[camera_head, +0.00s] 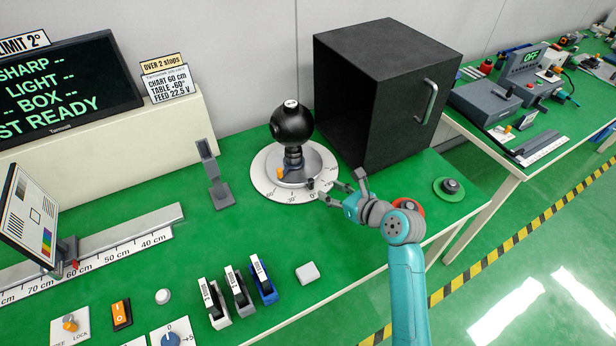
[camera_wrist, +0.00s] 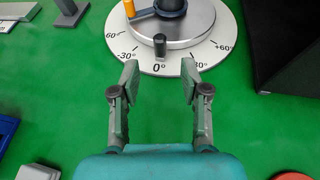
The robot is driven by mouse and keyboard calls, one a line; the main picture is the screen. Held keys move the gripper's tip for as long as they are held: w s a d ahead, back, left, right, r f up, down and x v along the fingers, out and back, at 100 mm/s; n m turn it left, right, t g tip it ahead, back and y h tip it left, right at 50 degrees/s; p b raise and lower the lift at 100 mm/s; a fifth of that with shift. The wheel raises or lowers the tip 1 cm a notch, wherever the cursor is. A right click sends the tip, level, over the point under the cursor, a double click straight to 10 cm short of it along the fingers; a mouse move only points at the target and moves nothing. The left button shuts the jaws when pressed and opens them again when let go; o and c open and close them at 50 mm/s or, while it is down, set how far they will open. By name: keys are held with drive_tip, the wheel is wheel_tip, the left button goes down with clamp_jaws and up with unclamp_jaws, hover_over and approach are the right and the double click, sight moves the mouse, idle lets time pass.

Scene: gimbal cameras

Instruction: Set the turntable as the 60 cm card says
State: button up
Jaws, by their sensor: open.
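The turntable (camera_head: 262,182) is a white dial plate with a grey disc, carrying a black ball-shaped device (camera_head: 292,125). It also shows in the wrist view (camera_wrist: 205,57). A black upright peg (camera_wrist: 160,45) stands at the disc's near edge, in line with the 0° mark. An orange lever (camera_wrist: 129,9) sits to its left. The card (camera_head: 168,83) reads chart 60 cm, table +60°, feed 22.5 V. My gripper (camera_head: 341,187) is open and empty at the dial's near edge. In the wrist view its fingertips (camera_wrist: 160,76) flank the 0° label, short of the peg.
A large black box (camera_head: 365,95) stands behind and right of the turntable. A grey post (camera_head: 215,180) is to its left. A test chart (camera_head: 32,213) stands on the scale rail at left. Several small holders (camera_head: 238,290) and a white block (camera_head: 307,272) lie in front. A red button (camera_wrist: 292,176) is at lower right.

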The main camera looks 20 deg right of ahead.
sight(313, 183)
drive_tip(key=x, duration=0.9)
drive_tip(key=shift+w+a+f, duration=0.1)
drive_tip(key=shift+w+f, duration=0.05)
drive_tip(key=shift+w, duration=0.2)
clamp_jaws()
